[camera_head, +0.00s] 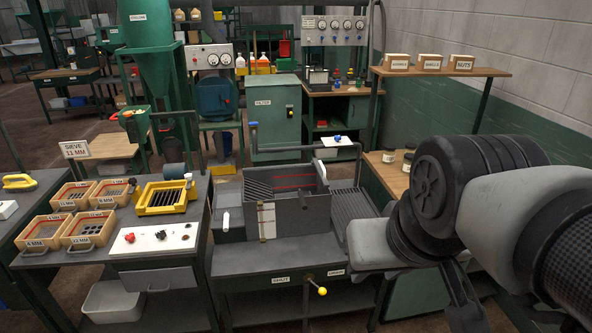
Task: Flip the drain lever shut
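The drain lever (317,287) is a short lever with a yellow ball knob on the front edge of the dark sink bench. It points down and to the right from its pivot, between two small white labels. The grey wash tank (291,216) stands on the bench above it. My gripper (467,312) is at the lower right, well to the right of the lever and apart from it. Only part of its dark fingers shows, and the lower frame edge cuts them off, so its opening is unclear.
A ribbed drainboard (352,208) lies right of the tank, close to my arm. A left bench (190,258) carries sieve trays and a control panel with red and black knobs. A wooden shelf (440,71) with labelled boxes is behind my arm. The space before the lever looks clear.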

